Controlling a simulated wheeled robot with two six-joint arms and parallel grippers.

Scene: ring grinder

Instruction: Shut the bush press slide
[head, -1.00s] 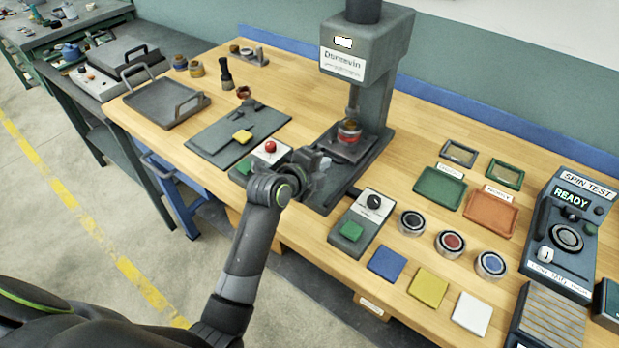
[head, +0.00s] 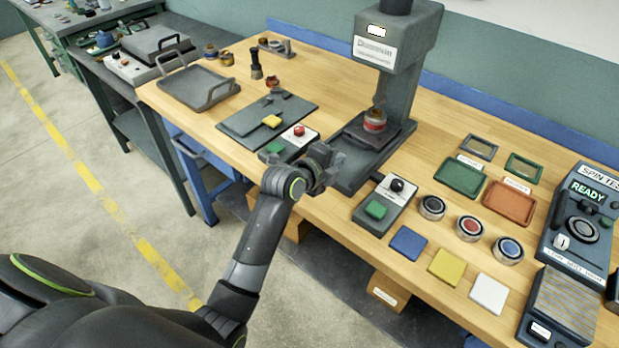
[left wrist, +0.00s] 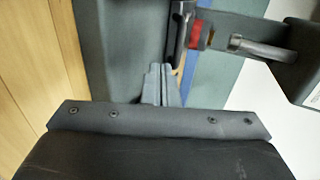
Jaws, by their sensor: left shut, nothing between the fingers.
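The bush press (head: 397,95) is a grey machine with an overhanging head at the back of the bench. Its dark slide plate (head: 393,141) sits on the base under the head, close to the column, carrying a part with a red band (head: 375,121). I cannot tell whether the slide is fully in. My left gripper (head: 328,163) is shut and empty, over the front end of the press base. In the left wrist view its fingertips (left wrist: 163,72) point toward the dark plate edge and red part (left wrist: 196,34). My right gripper is not in view.
A control box with a green button (head: 376,209) stands right of the press base; another with a red knob (head: 299,130) stands left. Round fixtures, coloured squares and trays fill the bench's right side.

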